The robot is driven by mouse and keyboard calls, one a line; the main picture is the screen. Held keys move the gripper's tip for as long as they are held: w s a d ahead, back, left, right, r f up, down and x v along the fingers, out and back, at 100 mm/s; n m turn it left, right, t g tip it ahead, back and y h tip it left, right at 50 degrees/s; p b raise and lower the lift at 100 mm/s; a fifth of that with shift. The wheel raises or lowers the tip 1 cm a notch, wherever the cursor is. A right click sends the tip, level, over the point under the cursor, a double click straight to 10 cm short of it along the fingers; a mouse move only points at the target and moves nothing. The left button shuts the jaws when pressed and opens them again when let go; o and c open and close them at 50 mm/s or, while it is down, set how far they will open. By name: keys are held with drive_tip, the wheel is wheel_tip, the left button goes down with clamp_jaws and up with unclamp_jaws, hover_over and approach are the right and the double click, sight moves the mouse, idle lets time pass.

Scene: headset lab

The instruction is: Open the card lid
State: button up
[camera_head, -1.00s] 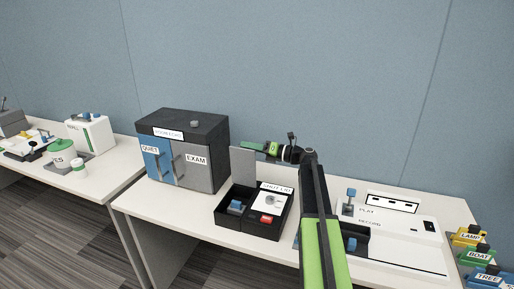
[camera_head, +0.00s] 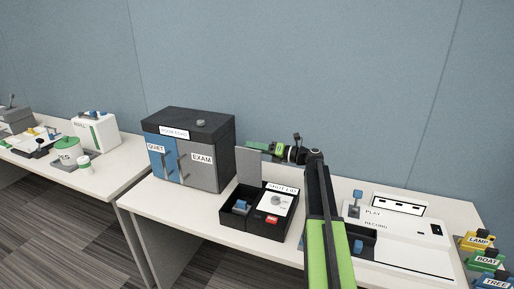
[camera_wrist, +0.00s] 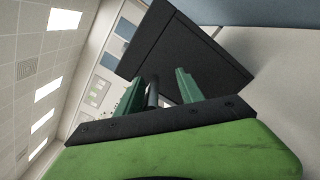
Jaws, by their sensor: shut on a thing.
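The card lid (camera_head: 249,168) is a grey panel standing upright at the back of the black card box (camera_head: 240,223). The box's left compartment is uncovered and shows a blue piece (camera_head: 239,206) inside. My gripper (camera_head: 251,146) is at the lid's top edge, reaching in from the right. In the wrist view, its green fingers (camera_wrist: 155,84) are shut on a dark bar (camera_wrist: 153,95), seemingly the lid's handle, with a large dark panel behind. The exact contact is partly hidden.
A cabinet (camera_head: 205,126) with blue and grey doors stands left of the box. A white panel (camera_head: 410,236) marked PLAY and RECORD lies to the right. Labelled blocks (camera_head: 486,261) sit at far right. My arm hides the table right of the box.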

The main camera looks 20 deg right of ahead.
drive_tip(key=shift+f, duration=0.1)
drive_tip(key=v, duration=1.7)
drive_tip(key=shift+d, duration=0.25)
drive_tip(key=shift+s, duration=0.15)
